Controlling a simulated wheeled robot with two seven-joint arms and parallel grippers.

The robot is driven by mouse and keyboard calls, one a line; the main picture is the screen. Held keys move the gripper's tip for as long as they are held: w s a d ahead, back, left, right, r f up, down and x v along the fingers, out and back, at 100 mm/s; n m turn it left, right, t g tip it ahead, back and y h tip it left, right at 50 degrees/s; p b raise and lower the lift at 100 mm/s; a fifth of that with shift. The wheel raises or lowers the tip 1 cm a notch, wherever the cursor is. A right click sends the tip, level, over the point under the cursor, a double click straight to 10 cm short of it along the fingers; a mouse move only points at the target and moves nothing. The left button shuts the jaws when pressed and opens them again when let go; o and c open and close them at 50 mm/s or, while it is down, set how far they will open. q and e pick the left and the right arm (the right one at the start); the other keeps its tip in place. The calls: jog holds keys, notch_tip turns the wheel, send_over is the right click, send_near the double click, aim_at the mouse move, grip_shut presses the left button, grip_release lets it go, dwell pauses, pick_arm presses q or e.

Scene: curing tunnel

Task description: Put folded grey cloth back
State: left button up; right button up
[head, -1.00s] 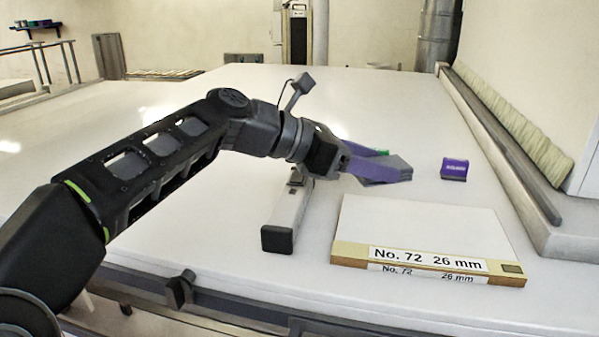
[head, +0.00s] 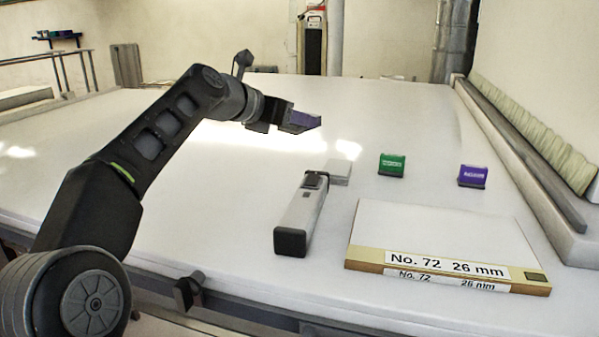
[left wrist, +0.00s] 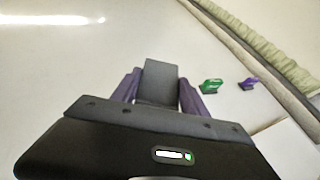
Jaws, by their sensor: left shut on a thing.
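My left gripper (head: 306,121) is above the white table, left of the green block and beyond the grey and black tool. Its purple fingers also show in the left wrist view (left wrist: 158,98). They are shut on the folded grey cloth (left wrist: 158,80), a dark grey flat piece between them. In the head view the cloth is mostly hidden by the fingers. My right gripper is not in view.
A grey tool with a black end (head: 302,215) lies on the table (head: 400,110), with a light grey flat piece (head: 340,171) at its far end. A green block (head: 391,165), a purple block (head: 473,176) and a labelled white box (head: 440,232) are at right. The left of the table is clear.

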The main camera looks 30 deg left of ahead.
pick_arm(q)
jog(key=b, duration=0.2)
send_over(295, 174)
jog(key=shift+f, duration=3.15)
jog(key=shift+f, duration=1.85)
jog(key=shift+f+b, duration=0.1)
jog(key=shift+b, duration=0.2)
jog(key=shift+f, duration=0.15)
jog(key=o, duration=1.5)
jog(key=shift+c, duration=0.2)
jog(key=shift+r, duration=0.2)
jog(key=b+v, duration=0.2)
jog(key=v, duration=1)
jog(key=shift+a, duration=0.1)
